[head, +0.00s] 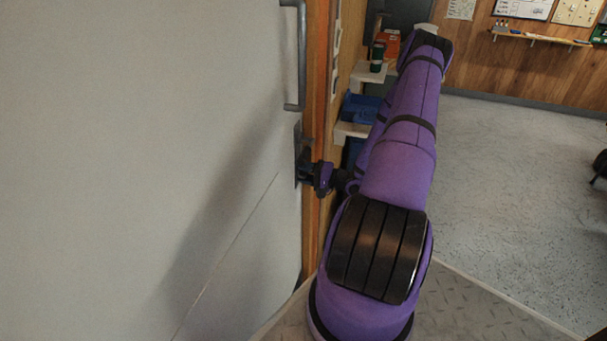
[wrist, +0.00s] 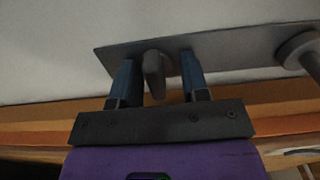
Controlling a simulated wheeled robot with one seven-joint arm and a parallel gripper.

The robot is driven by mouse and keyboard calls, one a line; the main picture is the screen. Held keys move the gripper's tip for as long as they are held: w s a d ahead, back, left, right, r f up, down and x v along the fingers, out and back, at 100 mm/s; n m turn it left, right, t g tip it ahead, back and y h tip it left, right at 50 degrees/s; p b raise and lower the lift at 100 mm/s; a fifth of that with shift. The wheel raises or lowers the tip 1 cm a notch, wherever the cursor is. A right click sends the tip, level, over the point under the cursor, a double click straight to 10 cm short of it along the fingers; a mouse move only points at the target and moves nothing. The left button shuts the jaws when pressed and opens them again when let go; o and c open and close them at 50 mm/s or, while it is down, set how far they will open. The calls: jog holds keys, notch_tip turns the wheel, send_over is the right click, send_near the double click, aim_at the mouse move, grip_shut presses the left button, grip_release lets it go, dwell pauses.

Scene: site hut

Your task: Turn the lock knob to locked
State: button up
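The lock knob (wrist: 155,74) is a small dark grey turn piece on a long grey metal plate (wrist: 230,65) in the wrist view. My gripper (wrist: 157,80) has its two blue-grey fingers apart, one on each side of the knob, with gaps visible between knob and fingers. The knob looks roughly upright in that picture, across the plate's length. In the head view my gripper (head: 303,168) is at the edge of the pale door (head: 150,150), in front of the lock plate (head: 298,140). My gripper hides the knob there.
A grey pull handle (head: 301,55) is on the door above the lock plate. A round fitting (wrist: 300,48) sits at the plate's right end in the wrist view. Shelves with a blue bin (head: 360,107) stand beyond the wooden frame. The floor (head: 510,180) at right is mostly clear.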

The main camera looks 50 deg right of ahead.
jog(key=shift+a, duration=0.1)
jog(key=v, duration=1.1)
dwell(0.5)
